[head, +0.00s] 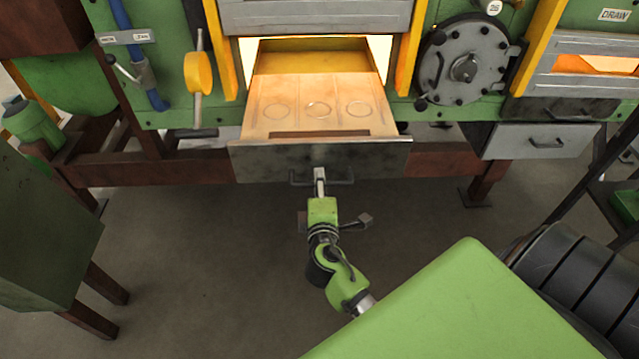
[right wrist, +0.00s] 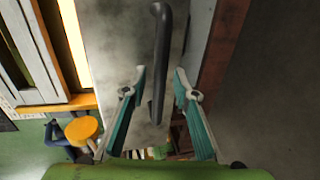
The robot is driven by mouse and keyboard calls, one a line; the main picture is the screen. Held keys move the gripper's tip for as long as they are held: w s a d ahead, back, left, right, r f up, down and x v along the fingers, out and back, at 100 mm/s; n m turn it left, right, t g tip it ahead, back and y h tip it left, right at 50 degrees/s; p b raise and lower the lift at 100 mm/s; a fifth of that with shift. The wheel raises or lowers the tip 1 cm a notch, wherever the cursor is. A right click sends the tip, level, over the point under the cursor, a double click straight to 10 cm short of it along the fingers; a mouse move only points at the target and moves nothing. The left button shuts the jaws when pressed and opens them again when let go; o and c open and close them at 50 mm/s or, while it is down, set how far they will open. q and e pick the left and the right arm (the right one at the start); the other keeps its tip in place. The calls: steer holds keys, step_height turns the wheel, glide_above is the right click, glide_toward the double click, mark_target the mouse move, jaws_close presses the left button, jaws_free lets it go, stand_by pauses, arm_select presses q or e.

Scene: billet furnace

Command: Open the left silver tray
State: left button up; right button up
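The left silver tray (head: 240,163) is pulled well out of the furnace front, in the middle of the head view. Its grey front panel carries a dark bar handle (head: 341,182), and its pale top with round marks is exposed. In the right wrist view the panel (right wrist: 118,40) and handle (right wrist: 162,40) show close up. My right gripper (head: 319,174) is at the handle. In the wrist view its two teal fingers (right wrist: 158,82) are apart, with the handle bar between them and gaps on both sides. My left gripper is not in view.
A round bolted hatch (head: 466,68) and a yellow-handled lever (head: 198,73) flank the opening. A green-topped table (head: 45,235) stands at left. Floor before the tray is mostly clear.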

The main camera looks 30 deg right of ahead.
steer(key=v, duration=1.2)
steer(key=shift+f, duration=0.1)
steer(key=s+a+f+g+y, duration=0.2)
steer(key=s+a+f, duration=0.1)
steer(key=f, duration=0.8)
steer(key=s+a+f+m+g+y, duration=0.1)
steer(key=s+a+f+g+y, duration=0.15)
steer(key=f, duration=0.75)
steer(key=s+a+f+g+y, duration=0.1)
steer(key=s+a+f+y, duration=0.15)
steer(key=f, duration=0.85)
steer(key=s+d+f+m+g, duration=0.2)
steer(key=s+f+m+g, duration=0.1)
steer(key=s+f, duration=0.6)
steer(key=s+d+f+m+g+y, duration=0.1)
steer(key=s+f+m, duration=0.4)
steer(key=s+f, duration=0.5)
steer(key=s+d+g, duration=0.1)
steer(key=s+g, duration=0.1)
steer(key=s, duration=0.6)
steer(key=shift+d+g, duration=0.35)
